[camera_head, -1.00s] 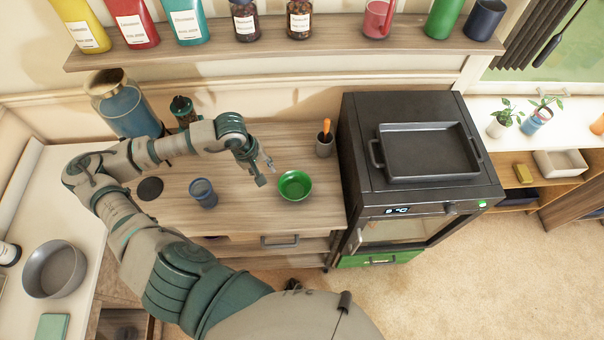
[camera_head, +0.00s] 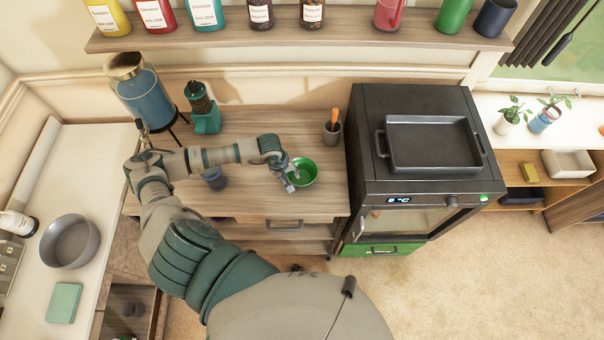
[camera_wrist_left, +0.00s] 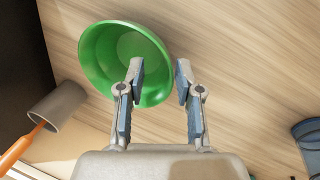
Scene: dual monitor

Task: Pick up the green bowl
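The green bowl (camera_head: 306,171) stands upright on the wooden counter (camera_head: 325,198), left of the black oven, and looks empty. My left gripper (camera_head: 289,184) is at the bowl's near-left edge in the head view and covers part of it. In the left wrist view the bowl (camera_wrist_left: 112,55) is at upper left, and my left gripper (camera_wrist_left: 160,72) has its two fingers apart. One finger overlaps the bowl's inside and the other is just outside its rim, so the rim shows between them. I cannot tell whether either finger touches it. My right gripper is not in view.
A grey cup with an orange-handled tool (camera_head: 332,131) stands behind the bowl, near the oven (camera_head: 420,180). A dark blue cup (camera_head: 215,179) is left of it, partly behind my arm. A green grinder (camera_head: 204,112) and a blue flask (camera_head: 143,95) stand farther back.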

